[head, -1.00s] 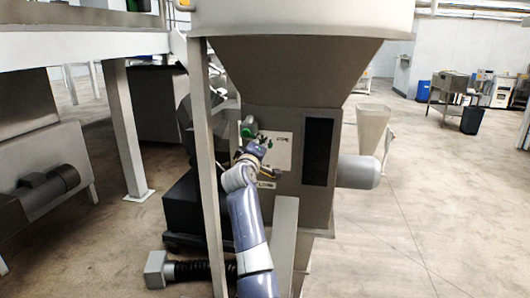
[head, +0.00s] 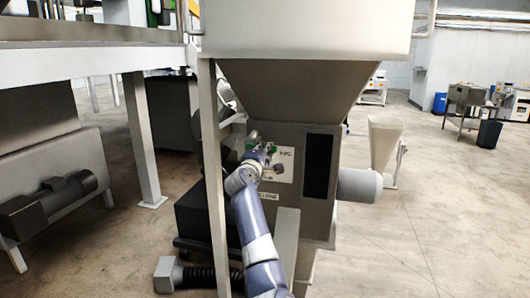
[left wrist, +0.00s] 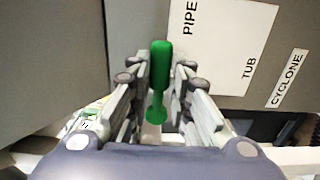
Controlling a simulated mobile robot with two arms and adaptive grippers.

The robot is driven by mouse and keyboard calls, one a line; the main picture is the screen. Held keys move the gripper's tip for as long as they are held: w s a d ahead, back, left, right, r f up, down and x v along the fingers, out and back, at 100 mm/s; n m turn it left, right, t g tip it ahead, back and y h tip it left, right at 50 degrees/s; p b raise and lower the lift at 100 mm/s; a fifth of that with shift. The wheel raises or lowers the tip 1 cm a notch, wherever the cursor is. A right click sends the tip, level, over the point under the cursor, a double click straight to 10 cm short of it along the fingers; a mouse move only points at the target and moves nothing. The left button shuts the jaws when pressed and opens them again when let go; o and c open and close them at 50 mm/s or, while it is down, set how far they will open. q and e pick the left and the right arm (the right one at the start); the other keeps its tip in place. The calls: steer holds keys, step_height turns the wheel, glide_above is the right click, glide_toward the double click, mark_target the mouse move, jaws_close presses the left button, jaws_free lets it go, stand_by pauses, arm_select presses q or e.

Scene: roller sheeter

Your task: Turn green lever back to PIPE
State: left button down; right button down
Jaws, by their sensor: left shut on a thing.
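The green lever (left wrist: 161,68) stands between the two fingers of my left gripper (left wrist: 155,88) in the left wrist view, and the fingers are shut on it. Its grip points up in that picture, beside the white plate (left wrist: 225,40) with the words PIPE and TUB. In the head view my left gripper (head: 262,153) is at the front of the grey machine box, partly covering the plate. Only small green parts show there, so the lever's exact angle is hard to tell. My right gripper is not in view.
A CYCLONE label (left wrist: 289,78) sits beside the plate. A large hopper (head: 300,75) is above the box. An upright post (head: 213,190) stands left of my arm, and a grey cylinder (head: 358,185) sticks out right. Open floor (head: 440,220) lies to the right.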

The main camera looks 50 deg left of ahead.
arm_select(q)
steer(key=shift+r, duration=0.45)
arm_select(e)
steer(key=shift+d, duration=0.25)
arm_select(q)
steer(key=c, duration=1.5)
jaws_free()
steer(key=shift+w, duration=0.1)
steer(key=shift+o, duration=0.2)
steer(key=shift+w+f, duration=0.1)
steer(key=shift+f, duration=0.25)
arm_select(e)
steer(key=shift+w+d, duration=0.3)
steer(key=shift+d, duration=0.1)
arm_select(q)
steer(key=v, duration=1.2)
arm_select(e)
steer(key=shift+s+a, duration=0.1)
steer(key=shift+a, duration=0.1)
